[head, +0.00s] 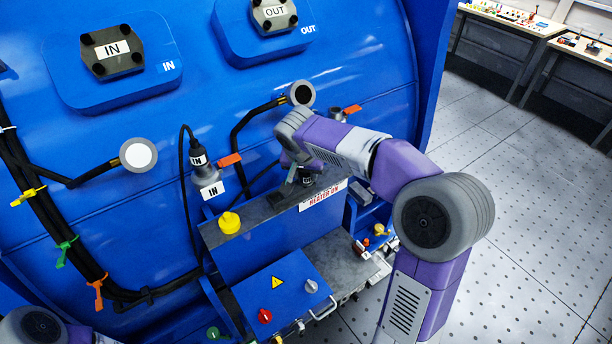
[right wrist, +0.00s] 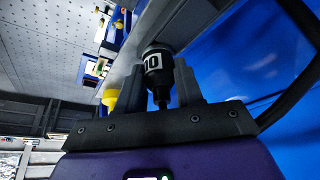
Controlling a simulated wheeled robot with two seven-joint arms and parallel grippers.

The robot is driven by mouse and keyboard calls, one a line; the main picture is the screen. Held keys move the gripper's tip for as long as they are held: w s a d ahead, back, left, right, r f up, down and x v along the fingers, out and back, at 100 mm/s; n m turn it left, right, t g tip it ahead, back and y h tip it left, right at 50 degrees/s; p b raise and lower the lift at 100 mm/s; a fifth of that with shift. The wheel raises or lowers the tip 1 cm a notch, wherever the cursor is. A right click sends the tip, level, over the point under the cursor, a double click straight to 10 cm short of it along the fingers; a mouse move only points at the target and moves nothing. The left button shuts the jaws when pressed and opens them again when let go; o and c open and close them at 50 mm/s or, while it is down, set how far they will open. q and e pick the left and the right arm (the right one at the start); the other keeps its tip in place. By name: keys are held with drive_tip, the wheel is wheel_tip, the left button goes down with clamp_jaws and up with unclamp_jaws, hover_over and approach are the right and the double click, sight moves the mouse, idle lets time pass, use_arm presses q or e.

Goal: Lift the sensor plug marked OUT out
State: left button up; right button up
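The OUT sensor plug is a black body with a white label, partly read as "OU", in the right wrist view (right wrist: 158,68). In the head view only its small label (head: 308,181) shows by the grey ledge; the rest is hidden by my arm. My right gripper (right wrist: 160,85) has its fingers on both sides of the plug with no clear gap, so it looks shut on it. It reaches down over the ledge in the head view (head: 300,180). Whether the plug is still seated cannot be told. My left gripper is not in view.
The IN plug (head: 198,157) stands on its fitting beside an orange handle (head: 229,160), with a cable looping up. A yellow button (head: 229,222) sits on the ledge (head: 262,211). A blue control box (head: 284,287) is below. Blue casing (head: 340,70) rises behind; cables run at left.

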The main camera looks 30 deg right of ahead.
drive_tip(key=c, duration=0.5)
drive_tip(key=shift+r, duration=0.1)
drive_tip(key=shift+c, duration=0.2)
wheel_tip(320, 180, up, 10)
drive_tip(key=shift+p, duration=0.45)
